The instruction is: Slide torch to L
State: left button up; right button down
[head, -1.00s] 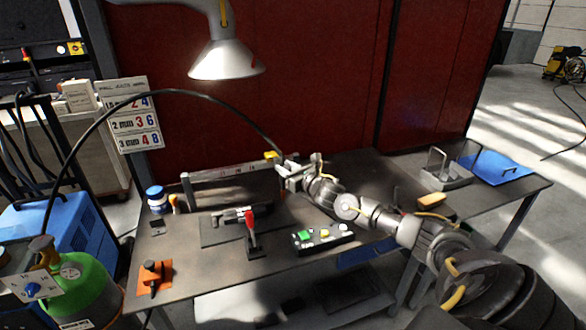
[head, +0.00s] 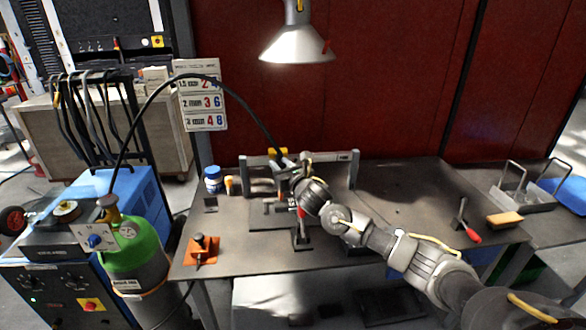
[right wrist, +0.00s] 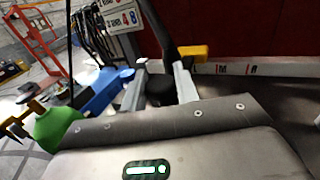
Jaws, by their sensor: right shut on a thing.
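The torch is at the end of a black hose, with a yellow block (head: 284,151) beside it at the rail (head: 334,158). My right gripper (head: 286,164) is at the left half of the rail and is shut on the torch. In the right wrist view, the dark torch body (right wrist: 160,88) sits between the two fingers of the gripper (right wrist: 163,80), and the yellow block (right wrist: 194,51) is just right of it. The marks M and R on the rail (right wrist: 280,69) show to the right of the torch. My left gripper is out of view.
A red-handled clamp (head: 302,222) stands in front of the rail, partly behind my arm. The black hose (head: 140,112) arches over to the green cylinder (head: 133,255).

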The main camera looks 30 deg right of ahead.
dwell(0.3)
jog(key=c, duration=1.1)
grip_release()
jog(key=shift+s, duration=0.1)
jog(key=shift+s, duration=0.3)
jog(key=s+b, duration=0.3)
jog(key=s, duration=0.7)
jog(key=shift+d, duration=0.3)
